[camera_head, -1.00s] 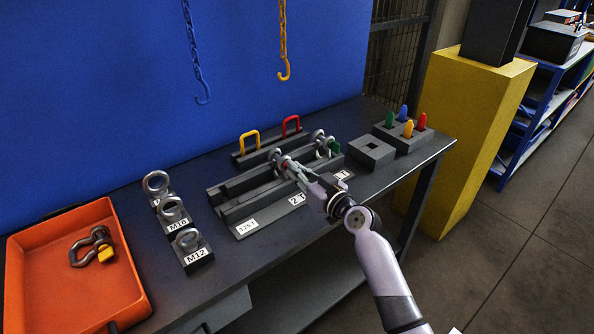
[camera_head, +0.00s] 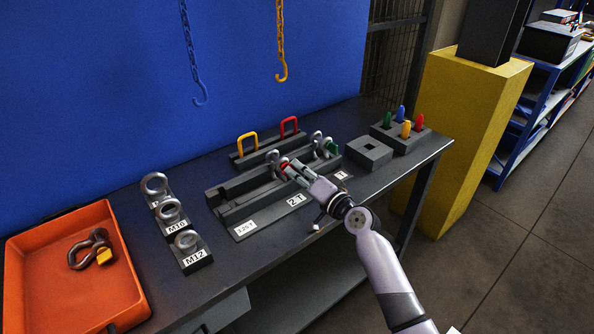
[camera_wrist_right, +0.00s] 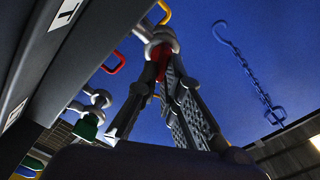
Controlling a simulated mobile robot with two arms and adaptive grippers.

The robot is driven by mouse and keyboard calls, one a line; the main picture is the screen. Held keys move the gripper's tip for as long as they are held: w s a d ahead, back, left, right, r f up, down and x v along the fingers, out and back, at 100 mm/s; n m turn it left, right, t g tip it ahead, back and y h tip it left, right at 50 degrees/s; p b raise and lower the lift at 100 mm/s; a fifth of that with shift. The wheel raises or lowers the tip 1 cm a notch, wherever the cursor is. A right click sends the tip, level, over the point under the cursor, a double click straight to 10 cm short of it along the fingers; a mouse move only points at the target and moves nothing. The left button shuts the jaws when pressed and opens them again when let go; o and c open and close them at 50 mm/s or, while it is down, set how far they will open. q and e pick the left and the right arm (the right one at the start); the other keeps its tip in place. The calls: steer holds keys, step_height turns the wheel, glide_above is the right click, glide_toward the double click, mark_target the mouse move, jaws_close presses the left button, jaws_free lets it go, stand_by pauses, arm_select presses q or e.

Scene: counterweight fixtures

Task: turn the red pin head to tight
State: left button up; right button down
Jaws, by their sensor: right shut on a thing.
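The red pin head (camera_head: 285,163) belongs to a grey shackle (camera_head: 274,160) standing in the slotted rack (camera_head: 238,205) behind the 2 T label. My right gripper (camera_head: 290,170) reaches it from the front right and is shut on the red pin head. In the right wrist view the red pin head (camera_wrist_right: 162,60) shows between the two ribbed finger pads, with the shackle (camera_wrist_right: 155,37) just beyond. The fingers hide part of the head, and I cannot read how tight the pin is. My left gripper is not in view.
A green-pinned shackle (camera_head: 331,148) stands just right of the red one. Yellow (camera_head: 247,143) and red (camera_head: 290,127) handles rise behind. Eye bolts (camera_head: 172,212) and an orange tray (camera_head: 118,262) are to the left. Chain hooks (camera_head: 281,75) hang above. A block with coloured pegs (camera_head: 388,135) is at right.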

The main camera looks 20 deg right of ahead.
steer(key=m, duration=0.2)
steer(key=m+p, duration=0.1)
steer(key=m, duration=0.3)
steer(key=shift+f, duration=0.25)
steer(key=m, duration=0.2)
steer(key=m+p, duration=0.1)
steer(key=m, duration=0.1)
steer(key=m+p, duration=0.1)
steer(key=shift+f+m, duration=0.25)
steer(key=shift+m, duration=0.15)
steer(key=m+p, duration=0.1)
steer(key=m, duration=0.2)
steer(key=m+p, duration=0.1)
steer(key=m, duration=0.2)
steer(key=shift+s+a+f+p, duration=0.1)
steer(key=shift+a+f+p, duration=0.1)
steer(key=shift+p, duration=0.2)
steer(key=m+p, duration=0.2)
steer(key=m, duration=0.2)
steer(key=shift+a+m, duration=0.15)
steer(key=shift+m, duration=0.15)
steer(key=shift+s+a+f+m+p, duration=0.15)
steer(key=shift+m+p, duration=0.4)
steer(key=shift+m, duration=0.35)
steer(key=c, duration=1.7)
jaws_free()
